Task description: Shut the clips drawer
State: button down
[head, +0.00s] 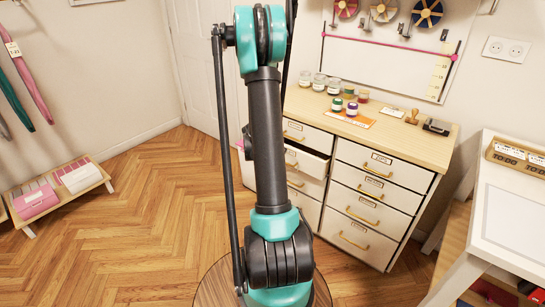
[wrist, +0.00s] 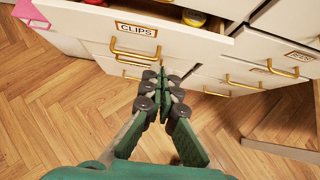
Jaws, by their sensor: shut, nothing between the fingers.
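The clips drawer (wrist: 112,28) has a white front with a "CLIPS" label and a brass handle. In the wrist view it stands pulled out, with a yellow round item and a bit of red inside. In the head view the open drawer (head: 306,161) is in the left column of the cabinet, partly hidden behind my arm. My gripper (wrist: 170,76) is shut and empty in the wrist view. Its fingertips are just below and in front of the drawer front in the picture; I cannot tell whether they touch it. My gripper is hidden in the head view.
The cabinet's other drawers (head: 361,207) look shut. Jars (head: 319,82) and a stamp (head: 411,115) stand on the cabinet top (head: 388,129). A white table (head: 508,225) is at the right. A low shelf with boxes (head: 80,178) is at the left. Wooden floor (head: 130,240) lies clear between them.

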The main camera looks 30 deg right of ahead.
jog(key=x, duration=0.4)
jog(key=d+r+x, duration=0.1)
jog(key=x, duration=0.7)
jog(key=shift+w+d+r, duration=0.15)
jog(key=shift+w+r, duration=0.05)
jog(key=shift+w+d, duration=0.15)
jog(key=shift+d, duration=0.2)
jog(key=shift+w+d, duration=0.35)
jog(key=shift+d, duration=0.45)
jog(key=shift+w+d, duration=0.35)
jog(key=shift+d, duration=0.45)
jog(key=shift+w+d, duration=0.35)
jog(key=shift+d, duration=0.45)
